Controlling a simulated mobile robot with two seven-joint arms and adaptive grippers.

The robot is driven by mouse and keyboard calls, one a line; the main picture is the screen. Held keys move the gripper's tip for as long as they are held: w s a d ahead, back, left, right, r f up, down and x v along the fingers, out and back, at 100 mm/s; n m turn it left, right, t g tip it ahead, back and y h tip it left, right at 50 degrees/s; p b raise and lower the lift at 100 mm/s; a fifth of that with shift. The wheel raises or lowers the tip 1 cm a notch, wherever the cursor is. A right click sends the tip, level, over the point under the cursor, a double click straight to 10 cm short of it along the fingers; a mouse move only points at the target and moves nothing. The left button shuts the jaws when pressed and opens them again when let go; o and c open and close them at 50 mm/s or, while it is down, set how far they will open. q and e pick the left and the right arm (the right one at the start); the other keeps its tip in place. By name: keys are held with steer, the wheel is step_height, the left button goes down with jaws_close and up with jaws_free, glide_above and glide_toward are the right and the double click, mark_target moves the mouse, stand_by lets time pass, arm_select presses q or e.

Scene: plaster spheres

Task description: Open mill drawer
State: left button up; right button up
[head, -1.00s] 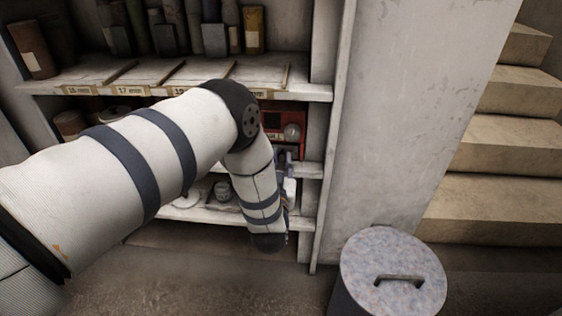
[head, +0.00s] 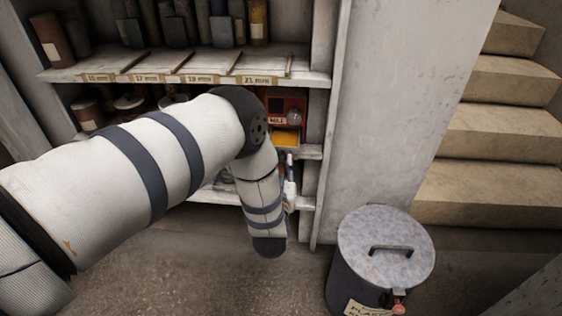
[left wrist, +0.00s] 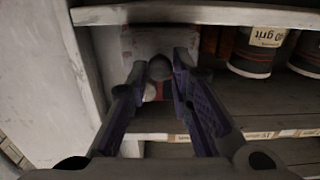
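The red mill (head: 285,104) stands on a shelf at the right end of the cabinet in the head view, with a label and a round knob. A yellow-orange surface (head: 286,138) shows just below its face; I cannot tell if it is the drawer's front or its inside. A dark round part (left wrist: 160,68) shows between the tips; contact is unclear. My right gripper is out of view.
Shelf boards with size labels (head: 160,78) and bottles are above. Grit cans (left wrist: 255,50) stand beside the mill. A concrete pillar (head: 395,110) and steps (head: 505,135) are at right. A lidded bin (head: 386,248) stands on the floor.

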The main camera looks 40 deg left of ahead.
arm_select(q)
steer(key=shift+o, duration=1.2)
steer(key=v, duration=1.2)
steer(key=shift+s+a, duration=0.1)
